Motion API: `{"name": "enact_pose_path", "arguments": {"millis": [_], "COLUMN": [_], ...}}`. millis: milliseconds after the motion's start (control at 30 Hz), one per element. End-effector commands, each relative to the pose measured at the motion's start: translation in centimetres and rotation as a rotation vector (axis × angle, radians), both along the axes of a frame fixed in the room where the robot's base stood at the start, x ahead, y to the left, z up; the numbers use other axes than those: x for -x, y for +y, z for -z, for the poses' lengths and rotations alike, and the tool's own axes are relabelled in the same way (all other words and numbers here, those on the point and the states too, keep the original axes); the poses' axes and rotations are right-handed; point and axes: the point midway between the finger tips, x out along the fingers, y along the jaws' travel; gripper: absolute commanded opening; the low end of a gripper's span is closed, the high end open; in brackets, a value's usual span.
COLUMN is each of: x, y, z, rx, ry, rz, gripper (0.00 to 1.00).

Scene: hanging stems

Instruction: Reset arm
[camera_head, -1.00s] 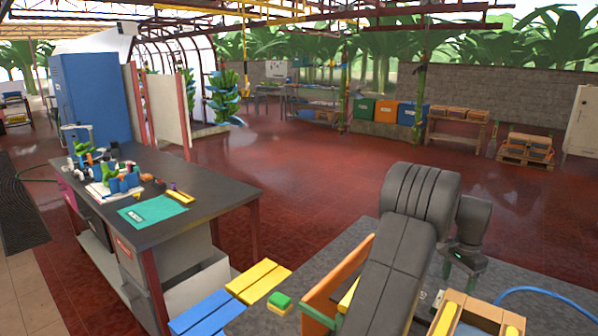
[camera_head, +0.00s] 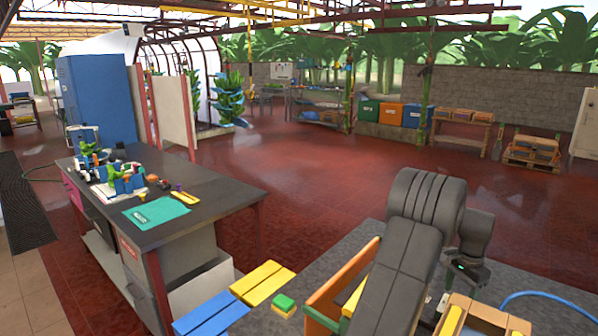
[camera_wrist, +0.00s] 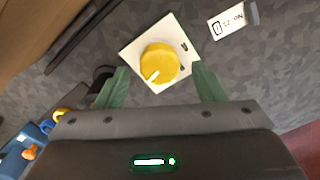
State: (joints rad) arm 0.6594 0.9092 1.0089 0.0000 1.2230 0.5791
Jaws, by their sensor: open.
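My gripper (camera_wrist: 157,92) shows in the wrist view with its two green fingers apart. A yellow knob (camera_wrist: 159,63) on a white square plate (camera_wrist: 133,52) shows beyond and between the fingertips. I cannot tell how far the knob is from the fingers, but nothing is seen held.
A workbench (camera_head: 225,190) with a green mat (camera_head: 157,212) stands at left. Blue (camera_head: 212,314) and yellow (camera_head: 262,282) panels and an orange-sided box (camera_head: 340,278) lie close to my arm. A white label block (camera_wrist: 233,20) shows in the wrist view. The red floor beyond is open.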

Motion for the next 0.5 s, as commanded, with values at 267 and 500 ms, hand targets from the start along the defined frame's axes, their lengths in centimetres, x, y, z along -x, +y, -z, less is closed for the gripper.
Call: {"name": "enact_pose_path", "arguments": {"millis": [267, 500], "x": [-0.1, 0.0], "y": [-0.1, -0.1], "z": [-5.5, -10.3], "rx": [0.004, 0.003], "ry": [-0.004, -0.003], "rz": [0.0, 0.001], "gripper": [0.63, 0.63]}}
